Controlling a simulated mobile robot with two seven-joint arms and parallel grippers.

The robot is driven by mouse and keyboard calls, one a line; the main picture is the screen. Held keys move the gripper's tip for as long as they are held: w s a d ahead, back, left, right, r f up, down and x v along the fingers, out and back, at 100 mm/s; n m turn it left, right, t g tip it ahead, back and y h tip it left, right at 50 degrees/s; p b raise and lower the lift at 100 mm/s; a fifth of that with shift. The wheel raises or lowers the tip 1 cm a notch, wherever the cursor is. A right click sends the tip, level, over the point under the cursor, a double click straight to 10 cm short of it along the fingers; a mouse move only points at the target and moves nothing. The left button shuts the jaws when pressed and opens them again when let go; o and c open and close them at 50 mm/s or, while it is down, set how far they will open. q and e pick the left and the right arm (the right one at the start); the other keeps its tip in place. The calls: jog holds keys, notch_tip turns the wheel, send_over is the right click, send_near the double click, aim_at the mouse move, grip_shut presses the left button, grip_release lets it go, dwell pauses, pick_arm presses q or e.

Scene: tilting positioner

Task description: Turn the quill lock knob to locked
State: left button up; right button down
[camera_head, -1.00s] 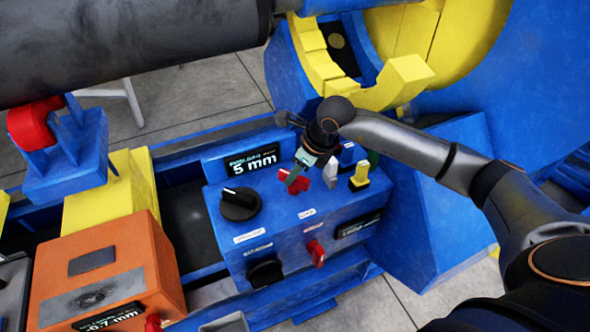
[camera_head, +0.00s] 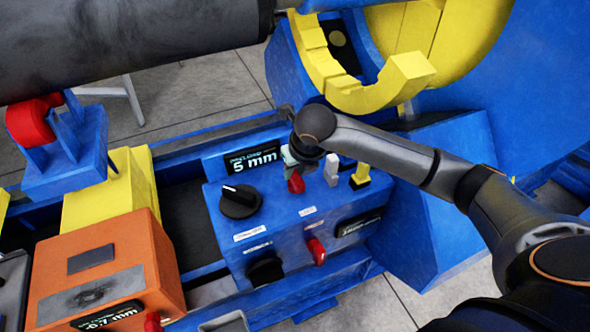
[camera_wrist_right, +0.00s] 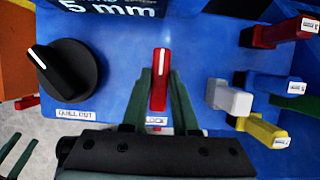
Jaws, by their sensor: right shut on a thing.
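The red lock knob (camera_wrist_right: 160,80) stands on the blue panel (camera_wrist_right: 115,75) with its white mark at the top end, pointing away in the right wrist view. A label reading "LOCK" lies below it. The red knob also shows in the head view (camera_head: 296,184), partly under my wrist. My right gripper (camera_wrist_right: 161,85) is shut on it, one dark green finger on each side. Two dark green prongs at the lower left of the right wrist view look like the fingers of my left gripper (camera_wrist_right: 17,156), apart and empty.
A black dial (camera_wrist_right: 63,76) is left of the red knob. Red, blue, white (camera_wrist_right: 228,98) and yellow (camera_wrist_right: 262,131) levers stand close on the right. A display reading 5 mm (camera_head: 254,159) is behind. An orange box (camera_head: 105,260) stands left, a yellow hook (camera_head: 395,85) above.

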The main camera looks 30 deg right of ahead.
dwell(0.4)
jog(key=c, duration=0.7)
grip_release()
jog(key=p+v, duration=0.1)
jog(key=v, duration=1.1)
jog(key=shift+s+r+p, duration=0.1)
jog(key=shift+r+p, duration=0.2)
